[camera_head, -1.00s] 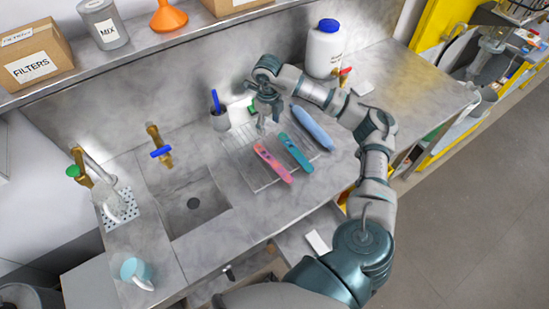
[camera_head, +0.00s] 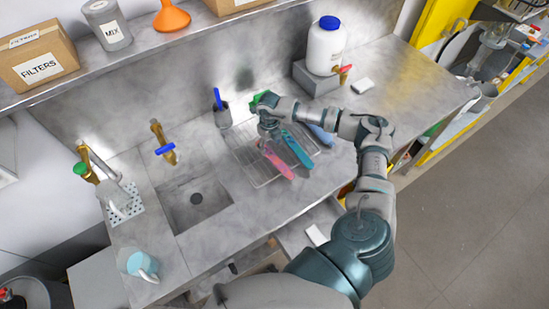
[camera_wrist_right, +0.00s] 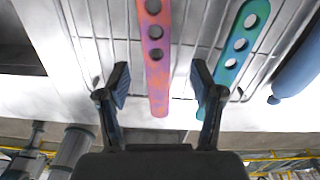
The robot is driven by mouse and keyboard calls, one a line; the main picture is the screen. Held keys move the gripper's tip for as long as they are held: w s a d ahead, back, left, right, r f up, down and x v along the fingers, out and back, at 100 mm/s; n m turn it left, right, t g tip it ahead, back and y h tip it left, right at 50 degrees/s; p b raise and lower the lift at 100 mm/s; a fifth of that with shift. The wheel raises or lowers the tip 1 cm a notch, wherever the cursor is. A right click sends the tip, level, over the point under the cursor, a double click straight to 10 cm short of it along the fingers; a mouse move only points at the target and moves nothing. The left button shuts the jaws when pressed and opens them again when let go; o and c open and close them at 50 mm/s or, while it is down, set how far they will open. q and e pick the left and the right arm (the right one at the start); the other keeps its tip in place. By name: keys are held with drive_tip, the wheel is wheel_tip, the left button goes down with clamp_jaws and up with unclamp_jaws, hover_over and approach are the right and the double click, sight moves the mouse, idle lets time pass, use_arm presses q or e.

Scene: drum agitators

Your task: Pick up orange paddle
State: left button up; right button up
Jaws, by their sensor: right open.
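The orange paddle (camera_head: 279,165) looks pinkish-orange with purple patches and lies on the wire rack (camera_head: 262,180) on the counter. It has a row of holes, and its far end is hidden under my right gripper (camera_head: 267,136) in the head view. In the right wrist view the paddle (camera_wrist_right: 157,75) runs between the two open fingers of the gripper (camera_wrist_right: 160,84), apart from both. The gripper is empty. Whether its fingers are level with the paddle cannot be told. My left gripper is not in view.
A teal paddle (camera_head: 297,150) lies close on the right, near the right finger in the wrist view. A blue paddle (camera_head: 321,135) lies beyond it. A grey cup (camera_head: 222,116) stands behind the rack. A sink (camera_head: 195,198) is on the left.

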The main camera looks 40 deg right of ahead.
sight(269, 153)
drive_tip(key=f, duration=0.2)
drive_tip(key=f+p, duration=0.1)
drive_tip(key=shift+a+f, duration=0.25)
drive_tip(key=shift+f, duration=0.35)
drive_tip(key=shift+d, duration=0.1)
drive_tip(key=c, duration=1.2)
drive_tip(key=shift+c, duration=0.2)
drive_tip(key=shift+r, duration=0.1)
